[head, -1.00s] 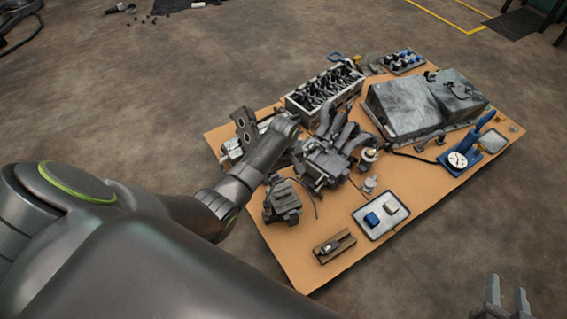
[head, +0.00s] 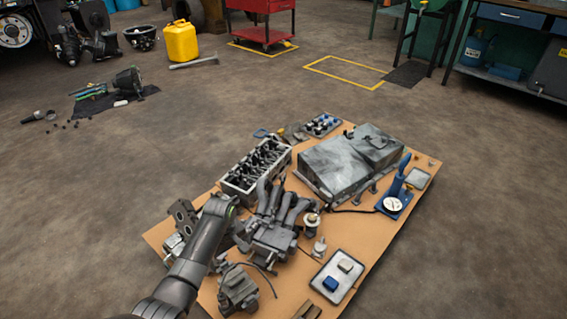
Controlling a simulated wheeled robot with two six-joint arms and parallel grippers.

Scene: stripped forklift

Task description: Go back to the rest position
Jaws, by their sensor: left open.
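My left arm reaches in from the bottom left of the head view, over the left part of a cardboard sheet (head: 385,235) with engine parts. My left gripper (head: 218,208) is at its far end, between a dark block with round holes and the grey intake manifold (head: 272,235). The jaws are open; the fingers are hard to make out among the dark parts, and I cannot tell whether they touch anything. My right gripper is out of view.
On the sheet lie a cylinder head (head: 257,165), a large grey cover (head: 345,165), a blue-handled gauge (head: 394,203) and a tray (head: 337,278) with two small blocks. Bare floor surrounds the sheet. A yellow canister (head: 181,42) and red cart (head: 262,22) stand farther back.

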